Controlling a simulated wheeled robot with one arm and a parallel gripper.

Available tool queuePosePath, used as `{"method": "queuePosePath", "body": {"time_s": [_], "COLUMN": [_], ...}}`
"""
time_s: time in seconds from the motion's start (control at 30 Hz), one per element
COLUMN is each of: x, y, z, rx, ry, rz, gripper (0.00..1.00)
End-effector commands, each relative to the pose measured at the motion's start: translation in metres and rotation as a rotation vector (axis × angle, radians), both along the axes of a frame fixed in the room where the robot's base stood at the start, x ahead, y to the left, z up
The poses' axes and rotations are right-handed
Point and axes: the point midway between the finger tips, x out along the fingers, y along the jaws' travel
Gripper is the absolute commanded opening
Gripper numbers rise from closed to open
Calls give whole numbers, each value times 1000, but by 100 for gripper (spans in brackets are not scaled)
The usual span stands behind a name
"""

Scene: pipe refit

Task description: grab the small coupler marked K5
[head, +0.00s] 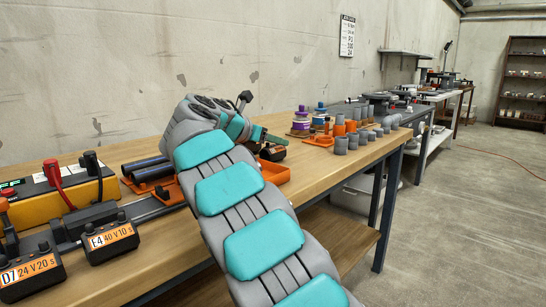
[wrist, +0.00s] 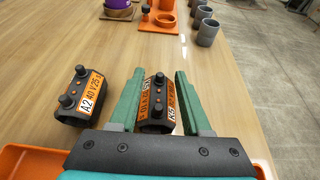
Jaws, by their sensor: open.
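The small coupler K5 (wrist: 157,103) is black with an orange label and two dark knobs, and shows in the wrist view between the jaws of my gripper (wrist: 158,82). The green fingers are open, one on each side of it, with a small gap visible at least on the right. In the head view my gripper (head: 245,131) is over the workbench, seen from behind my arm. A small black coupler (head: 272,153) shows just beyond it there; I cannot tell which one.
A similar coupler marked A2 (wrist: 80,97) lies left of the left finger. An orange tray (wrist: 22,162) is at the near left. Grey cups (wrist: 207,32) and a purple container (wrist: 118,10) stand farther off. Couplers D7 (head: 33,268) and E4 (head: 110,240) sit at the bench's near left.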

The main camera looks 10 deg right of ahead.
Motion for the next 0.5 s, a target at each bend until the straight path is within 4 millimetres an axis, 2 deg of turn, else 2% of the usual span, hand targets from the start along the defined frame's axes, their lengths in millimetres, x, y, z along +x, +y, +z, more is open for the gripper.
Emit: {"method": "queuePosePath", "body": {"time_s": [0.13, 0.37, 0.5], "x": [10, 11, 11], "y": [-13, -14, -14], "z": [-9, -8, -8], "rx": [1, -1, -1], "ry": [2, 1, 1], "rz": [-1, 0, 0], "gripper": [48, 48, 32]}}
